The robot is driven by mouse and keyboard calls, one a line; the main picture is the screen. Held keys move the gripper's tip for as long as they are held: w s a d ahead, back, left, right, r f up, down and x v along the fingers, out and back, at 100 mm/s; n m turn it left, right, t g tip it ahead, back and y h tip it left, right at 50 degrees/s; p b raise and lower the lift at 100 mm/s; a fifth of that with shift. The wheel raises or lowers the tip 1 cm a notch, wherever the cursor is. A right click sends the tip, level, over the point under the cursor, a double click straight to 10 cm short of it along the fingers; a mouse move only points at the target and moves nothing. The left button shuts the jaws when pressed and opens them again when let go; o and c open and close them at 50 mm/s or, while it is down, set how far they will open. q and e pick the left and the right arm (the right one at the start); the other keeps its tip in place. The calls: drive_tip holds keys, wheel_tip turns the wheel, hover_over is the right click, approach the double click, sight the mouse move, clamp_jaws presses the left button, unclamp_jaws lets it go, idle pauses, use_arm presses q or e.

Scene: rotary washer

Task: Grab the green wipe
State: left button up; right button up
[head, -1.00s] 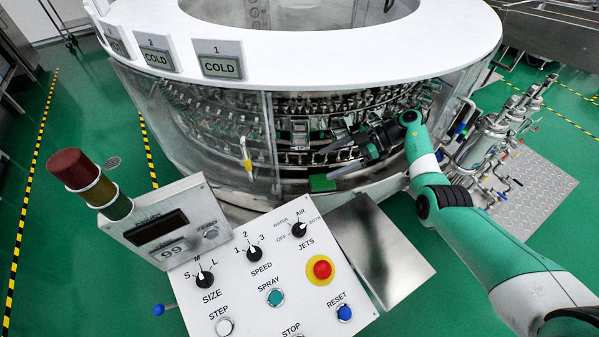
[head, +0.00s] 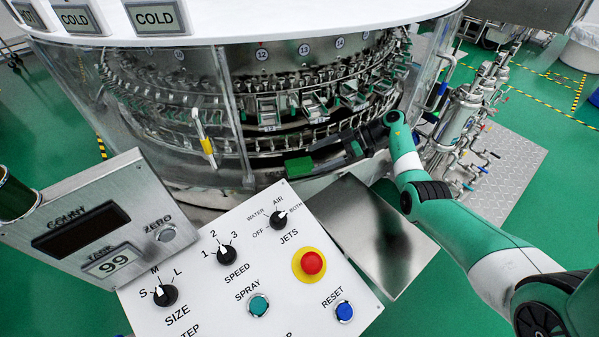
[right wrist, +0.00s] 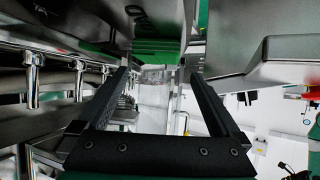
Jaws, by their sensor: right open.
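The green wipe (head: 299,167) is a small flat green block at the lower front edge of the round washer. It also shows in the right wrist view (right wrist: 157,46), at the top middle, beyond the fingertips. My right gripper (head: 322,158) is just to the right of the wipe in the head view. Its two dark fingers (right wrist: 159,72) are spread apart in the right wrist view, with nothing held between them. Whether a finger touches the wipe cannot be told.
The washer (head: 190,120) has a clear curved guard and metal fixtures close to the right gripper. A control panel (head: 215,285) with knobs and a red button stands in front. A steel plate (head: 365,235) lies right of it. Pipework (head: 460,130) stands behind the right arm.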

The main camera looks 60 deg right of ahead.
sight(302, 166)
drive_tip(key=b+x, duration=0.4)
drive_tip(key=x, duration=0.1)
drive_tip(key=shift+f, duration=0.4)
drive_tip(key=shift+r, duration=0.15)
drive_tip(key=c, duration=1.1)
